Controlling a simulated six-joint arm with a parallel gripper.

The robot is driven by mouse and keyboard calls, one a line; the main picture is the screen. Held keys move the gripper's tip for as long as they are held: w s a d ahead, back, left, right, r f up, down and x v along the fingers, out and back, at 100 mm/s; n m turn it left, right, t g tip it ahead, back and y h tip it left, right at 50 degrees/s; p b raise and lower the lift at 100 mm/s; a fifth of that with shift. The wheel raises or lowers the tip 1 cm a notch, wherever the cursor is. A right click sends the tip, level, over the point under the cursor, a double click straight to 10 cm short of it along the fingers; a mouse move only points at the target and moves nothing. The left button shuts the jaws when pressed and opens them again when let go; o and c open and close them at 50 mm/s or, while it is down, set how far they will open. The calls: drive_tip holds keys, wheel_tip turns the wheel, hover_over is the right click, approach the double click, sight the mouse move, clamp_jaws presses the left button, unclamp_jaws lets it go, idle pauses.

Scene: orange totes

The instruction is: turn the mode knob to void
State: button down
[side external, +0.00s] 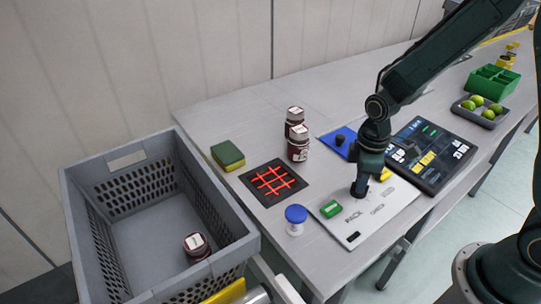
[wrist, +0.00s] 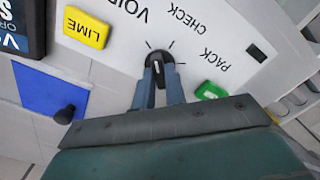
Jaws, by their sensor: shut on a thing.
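The mode knob (wrist: 157,60) is a small black dial with a white mark on a white panel (wrist: 225,25). VOID, CHECK and PACK are printed around it, with short tick lines. My gripper (wrist: 158,88) is shut on the knob, one finger on each side. I cannot tell for sure which label the knob's mark points to. In the side view my gripper (side external: 360,188) reaches down to the panel (side external: 350,228) and hides most of the knob.
A blue-capped jar (side external: 296,219) stands left. A grey crate (side external: 75,215) is far left.

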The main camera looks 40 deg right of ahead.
drive_tip(key=shift+r+n, duration=0.1)
drive_tip(key=shift+n, duration=1.6)
drive_tip(key=c, duration=1.4)
unclamp_jaws()
drive_tip(key=shift+c, duration=0.2)
wheel_tip(320, 180, up, 14)
